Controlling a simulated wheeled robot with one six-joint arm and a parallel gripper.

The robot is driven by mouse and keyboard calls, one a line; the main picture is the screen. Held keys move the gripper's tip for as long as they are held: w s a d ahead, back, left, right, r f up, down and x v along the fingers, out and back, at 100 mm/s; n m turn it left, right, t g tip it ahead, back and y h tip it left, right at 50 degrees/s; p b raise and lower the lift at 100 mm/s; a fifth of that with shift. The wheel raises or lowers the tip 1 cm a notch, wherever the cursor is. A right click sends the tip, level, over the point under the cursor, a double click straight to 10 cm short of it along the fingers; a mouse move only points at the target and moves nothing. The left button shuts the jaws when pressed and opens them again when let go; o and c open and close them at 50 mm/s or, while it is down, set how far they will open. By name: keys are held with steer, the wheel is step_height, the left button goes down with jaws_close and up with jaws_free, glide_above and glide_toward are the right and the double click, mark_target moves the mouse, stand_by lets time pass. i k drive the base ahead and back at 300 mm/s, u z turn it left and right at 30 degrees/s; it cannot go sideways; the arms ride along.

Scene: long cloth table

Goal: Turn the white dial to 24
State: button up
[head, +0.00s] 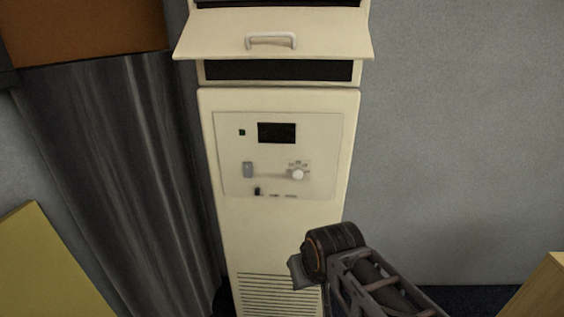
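The white dial (297,174) is a small round knob on the right side of the control panel (230,140) of a tall cream cabinet unit. Small markings sit around it, too small to read, so its setting cannot be told. A dark display (277,133) is above it and shows no readable number. My arm comes in from the lower right, its end below the panel and apart from the dial. Only a grey piece of my gripper (300,272) shows at the left of the wrist; its fingertips cannot be made out.
Above, a flap with a handle (271,40) sticks out. A dark curtained table (115,170) stands close on the left. A grey wall (460,140) is on the right.

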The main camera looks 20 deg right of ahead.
mark_target(297, 174)
steer(key=u, duration=1.2)
steer(key=k, duration=0.35)
steer(key=z, duration=0.45)
